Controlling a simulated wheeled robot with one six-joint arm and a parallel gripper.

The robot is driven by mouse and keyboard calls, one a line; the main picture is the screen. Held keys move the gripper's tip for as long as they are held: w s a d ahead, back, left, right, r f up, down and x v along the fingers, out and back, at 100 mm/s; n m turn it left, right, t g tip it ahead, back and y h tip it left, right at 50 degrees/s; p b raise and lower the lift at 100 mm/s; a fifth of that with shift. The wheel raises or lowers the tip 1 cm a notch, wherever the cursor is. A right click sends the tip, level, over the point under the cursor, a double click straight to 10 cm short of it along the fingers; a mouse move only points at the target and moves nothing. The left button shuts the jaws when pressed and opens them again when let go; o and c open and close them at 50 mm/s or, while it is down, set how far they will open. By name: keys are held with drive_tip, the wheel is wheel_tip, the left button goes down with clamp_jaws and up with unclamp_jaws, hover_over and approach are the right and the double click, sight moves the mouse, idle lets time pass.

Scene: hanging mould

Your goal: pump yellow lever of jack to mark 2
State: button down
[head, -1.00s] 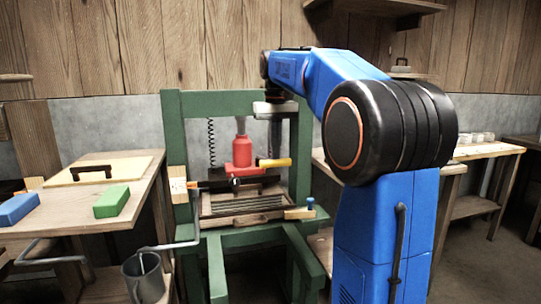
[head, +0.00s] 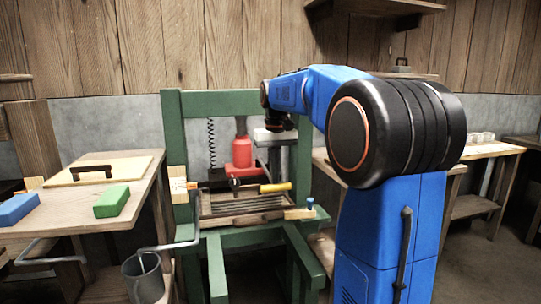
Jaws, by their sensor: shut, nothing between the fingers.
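The red jack (head: 240,152) stands inside the green press frame (head: 172,130). Its yellow lever (head: 275,187) sticks out to the right, low and close to the tray below. My gripper (head: 273,176) points down from above, directly over the lever. It is shut and empty, with its tips at or just above the lever; I cannot tell whether they touch. A light wooden plate (head: 178,187) with an orange patch sits on the left post; any mark numbers are too small to read.
A slatted tray (head: 235,221) lies under the jack, with a blue-topped peg (head: 310,203) at its right. The left table (head: 65,218) holds a green block (head: 111,201) and a blue block (head: 17,209).

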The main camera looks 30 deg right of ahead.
wheel_tip(320, 180, up, 9)
idle(0.6)
drive_tip(key=shift+r, duration=0.15)
drive_tip(key=shift+r, duration=2.95)
drive_tip(key=s+a+f+n+t, duration=0.1)
drive_tip(key=s+a+f, duration=0.4)
drive_tip(key=s+f, duration=0.5)
drive_tip(key=s+a+f+n+t, duration=0.1)
drive_tip(key=s+a+f, duration=0.4)
drive_tip(key=s+f, duration=0.5)
drive_tip(key=s+a+f+n+t, duration=0.1)
drive_tip(key=s+a+f, duration=0.4)
drive_tip(key=s+f, duration=0.5)
wheel_tip(320, 180, down, 3)
drive_tip(key=shift+s+a+r+t, duration=0.2)
drive_tip(key=shift+a+t, duration=0.2)
drive_tip(key=shift+t, duration=0.5)
